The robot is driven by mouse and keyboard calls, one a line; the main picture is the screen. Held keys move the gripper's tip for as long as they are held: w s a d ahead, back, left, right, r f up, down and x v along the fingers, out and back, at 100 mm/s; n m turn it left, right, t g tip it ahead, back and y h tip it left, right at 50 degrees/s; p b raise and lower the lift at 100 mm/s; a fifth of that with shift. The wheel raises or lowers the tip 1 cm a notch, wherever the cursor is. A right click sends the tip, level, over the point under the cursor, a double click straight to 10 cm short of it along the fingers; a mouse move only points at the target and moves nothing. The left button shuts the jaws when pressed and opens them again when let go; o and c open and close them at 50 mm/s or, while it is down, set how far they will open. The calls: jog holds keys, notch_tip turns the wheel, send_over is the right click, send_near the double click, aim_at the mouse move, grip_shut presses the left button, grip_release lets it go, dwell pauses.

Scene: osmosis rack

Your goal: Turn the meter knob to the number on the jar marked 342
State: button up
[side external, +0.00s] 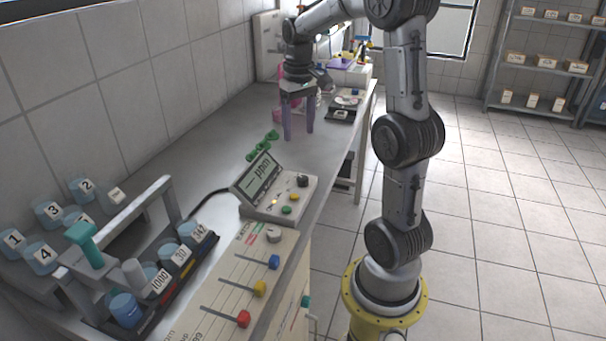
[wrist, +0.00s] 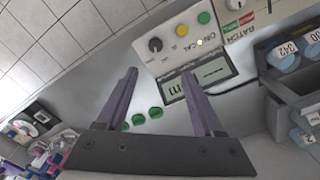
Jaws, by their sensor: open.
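The meter (side external: 262,207) is a pale tilted-screen box on the bench, with a black knob (side external: 303,181), a yellow button and a green button. In the wrist view the knob (wrist: 155,44) shows beyond my fingertips, with its body (wrist: 172,60) near the screen (wrist: 213,73). The screen text is too small to read surely. The jar marked 342 (side external: 190,232) is blue and stands in a dark rack; it also shows in the wrist view (wrist: 282,58). My gripper (side external: 299,134) has purple fingers, open and empty, above the bench behind the meter; its fingertips (wrist: 159,73) are apart from the knob.
Jars marked 30 (side external: 176,257) and 1000 (side external: 156,282) share the rack. A panel with blue, yellow and red sliders (side external: 243,319) stands in front of the meter. Green pieces (side external: 262,148) lie behind it. A dark cable runs left of the meter. Bench space around my gripper is mostly clear.

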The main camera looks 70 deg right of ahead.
aim_at(303, 178)
jog(key=f, duration=1.4)
jog(key=shift+s+d+f, duration=0.2)
jog(key=shift+s+d, duration=0.2)
grip_shut()
